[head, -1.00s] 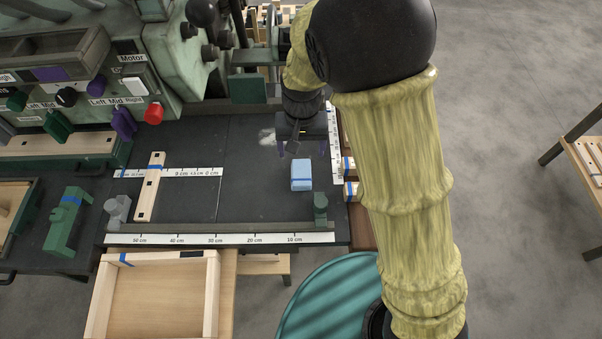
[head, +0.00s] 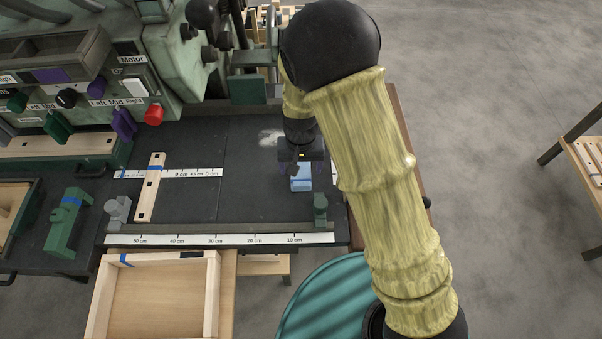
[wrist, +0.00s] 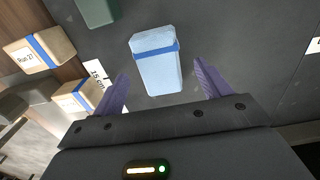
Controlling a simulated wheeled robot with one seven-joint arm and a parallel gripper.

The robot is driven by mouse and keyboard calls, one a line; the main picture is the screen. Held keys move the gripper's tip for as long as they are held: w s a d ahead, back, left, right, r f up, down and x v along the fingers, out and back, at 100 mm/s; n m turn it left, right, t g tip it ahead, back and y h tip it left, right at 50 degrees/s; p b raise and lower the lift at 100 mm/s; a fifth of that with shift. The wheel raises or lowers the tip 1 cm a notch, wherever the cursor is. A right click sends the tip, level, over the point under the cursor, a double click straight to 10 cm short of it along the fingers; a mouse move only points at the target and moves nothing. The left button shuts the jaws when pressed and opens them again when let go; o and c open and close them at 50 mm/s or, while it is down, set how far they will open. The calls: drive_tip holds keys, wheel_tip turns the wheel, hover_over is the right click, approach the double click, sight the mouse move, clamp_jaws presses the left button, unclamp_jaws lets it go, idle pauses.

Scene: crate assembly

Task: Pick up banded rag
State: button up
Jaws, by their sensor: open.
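The banded rag is a light blue block with a darker blue band. In the head view the rag (head: 301,184) lies on the dark table surface, its upper part hidden by my gripper. In the wrist view the rag (wrist: 157,68) lies ahead of and between the two purple fingers. My gripper (head: 301,170) is above the rag at its far side in the head view. In the wrist view my gripper (wrist: 161,85) is open, with a gap between each finger and the rag.
A green block (head: 320,208) stands near the front ruler, close to the rag. Wooden blocks with blue bands (wrist: 40,52) sit left in the wrist view. A banded wooden bar (head: 150,188) lies left on the table. A wooden crate (head: 212,295) stands in front.

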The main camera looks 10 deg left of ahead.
sight(301, 175)
wheel_tip(301, 175, down, 3)
drive_tip(key=shift+w+r, duration=0.1)
idle(0.5)
drive_tip(key=c, duration=1.1)
